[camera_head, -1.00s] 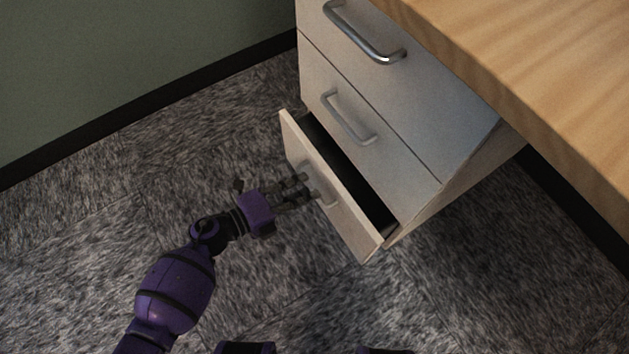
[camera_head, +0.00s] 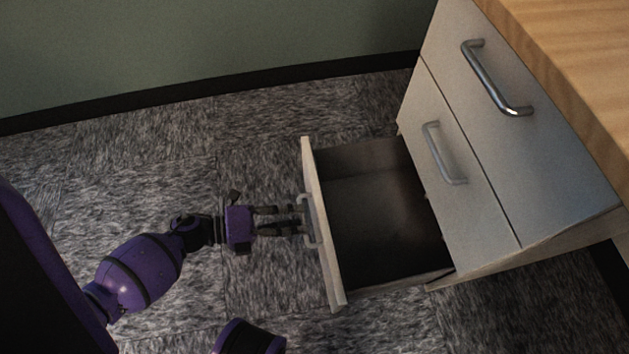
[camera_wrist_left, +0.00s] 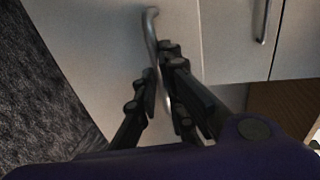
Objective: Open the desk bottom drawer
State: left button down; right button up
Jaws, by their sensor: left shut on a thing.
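The bottom drawer (camera_head: 322,225) of the desk stands pulled far out, and its dark inside (camera_head: 380,215) shows empty. Its metal handle (camera_head: 308,222) is on the front panel. My left gripper (camera_head: 302,220) is shut on this handle, in front of the panel. In the left wrist view the fingers (camera_wrist_left: 160,95) stand on both sides of the handle bar (camera_wrist_left: 153,40). My right gripper is not in view.
The two upper drawers, the middle one (camera_head: 420,130) and the top one (camera_head: 510,150), are shut, each with a handle. The wooden desktop (camera_head: 575,45) overhangs at the right. A green wall (camera_head: 200,50) stands behind. The carpet (camera_head: 130,180) around my left arm is clear.

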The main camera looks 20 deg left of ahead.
pick_arm(q)
jog(key=f+v, duration=0.2)
jog(key=v, duration=0.7)
jog(key=shift+a, duration=0.1)
jog(key=c, duration=1.8)
grip_release()
jog(key=shift+c, duration=0.2)
jog(key=shift+s, duration=0.1)
jog(key=v, duration=1.2)
